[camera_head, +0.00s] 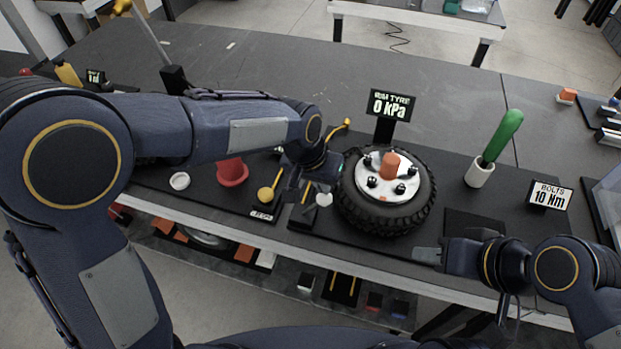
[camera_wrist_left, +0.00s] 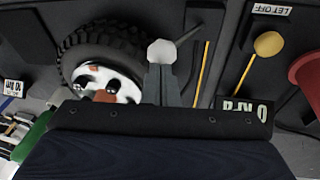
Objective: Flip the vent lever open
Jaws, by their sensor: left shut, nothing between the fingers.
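A lever with a pale round knob (camera_head: 323,199) stands on a dark base beside the wheel. In the left wrist view the pale knob (camera_wrist_left: 161,50) has a grey rod and lies right at my fingertips; I cannot tell whether they touch. A second lever with a yellow knob (camera_head: 265,193) stands left of it by a "LET OFF" label (camera_wrist_left: 268,10); its yellow knob also shows in the wrist view (camera_wrist_left: 268,43). No label reads "vent". My left gripper (camera_head: 303,190) is shut and empty. My right gripper (camera_head: 427,255) hangs by the bench's front edge; its finger gap is unclear.
A wheel with a black tyre (camera_head: 392,225) stands right of the levers, behind it a "RIM TYRE 0 kPa" sign (camera_head: 391,104). A red cup (camera_head: 231,172) sits to the left. A green-handled tool (camera_head: 502,137) and a "BOLTS 10 Nm" sign (camera_head: 549,195) are at right. The bench's back is largely clear.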

